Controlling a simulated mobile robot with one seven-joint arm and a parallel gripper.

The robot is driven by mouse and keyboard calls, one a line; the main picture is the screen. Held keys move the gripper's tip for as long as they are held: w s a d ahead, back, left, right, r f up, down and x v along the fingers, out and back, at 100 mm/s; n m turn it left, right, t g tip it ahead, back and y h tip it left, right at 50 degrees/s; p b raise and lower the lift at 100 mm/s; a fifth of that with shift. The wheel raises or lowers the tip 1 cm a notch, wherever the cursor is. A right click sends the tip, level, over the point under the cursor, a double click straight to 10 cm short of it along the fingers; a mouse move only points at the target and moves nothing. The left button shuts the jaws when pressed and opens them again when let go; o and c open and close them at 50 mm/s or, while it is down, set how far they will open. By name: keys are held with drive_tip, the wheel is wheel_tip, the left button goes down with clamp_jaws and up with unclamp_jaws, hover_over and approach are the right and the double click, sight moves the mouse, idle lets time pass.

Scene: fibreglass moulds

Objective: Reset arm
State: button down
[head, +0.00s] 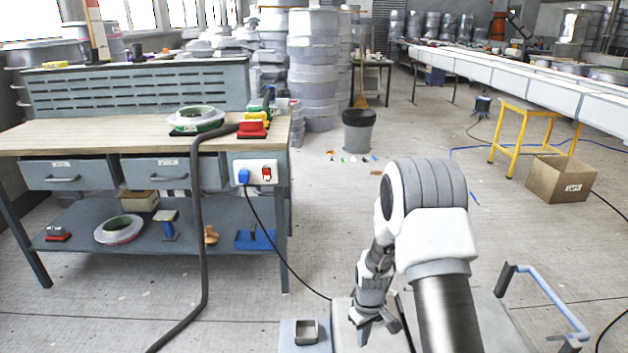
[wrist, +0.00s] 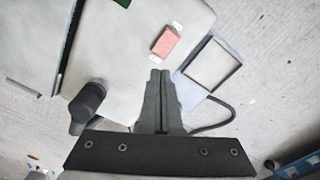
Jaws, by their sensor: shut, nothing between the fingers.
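My arm reaches forward and down from the right of centre in the head view. My gripper (head: 375,330) hangs low, over my own base. In the wrist view the two dark fingers of my gripper (wrist: 160,74) lie side by side, shut, with nothing held. Below them there is the pale top of my base, with a red part on it close to the fingertips.
A workbench (head: 110,133) with drawers stands on the left, a dark hose (head: 197,230) hanging from it. A bin (head: 358,132) stands behind, with small coloured pieces on the floor. A cardboard box (head: 560,180) and yellow trestle (head: 512,140) stand right. The floor between is mostly clear.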

drive_tip(key=s+r+m+t, duration=0.1)
drive_tip(key=s+r, duration=0.2)
drive_tip(key=r, duration=1)
drive_tip(key=s+r+m+t, duration=0.2)
drive_tip(key=s+r, duration=0.1)
drive_tip(key=r, duration=0.9)
drive_tip(key=s+r+m+t+p, duration=0.1)
drive_tip(key=s+r, duration=0.6)
drive_tip(key=s, duration=0.2)
drive_tip(key=s+r+m+t, duration=0.2)
drive_tip(key=s+r, duration=0.5)
drive_tip(key=s, duration=0.3)
wheel_tip(320, 180, up, 16)
drive_tip(key=p, duration=1.7)
drive_tip(key=shift+w+r+g, duration=0.15)
drive_tip(key=shift+w+g, duration=0.05)
drive_tip(key=shift+g, duration=0.1)
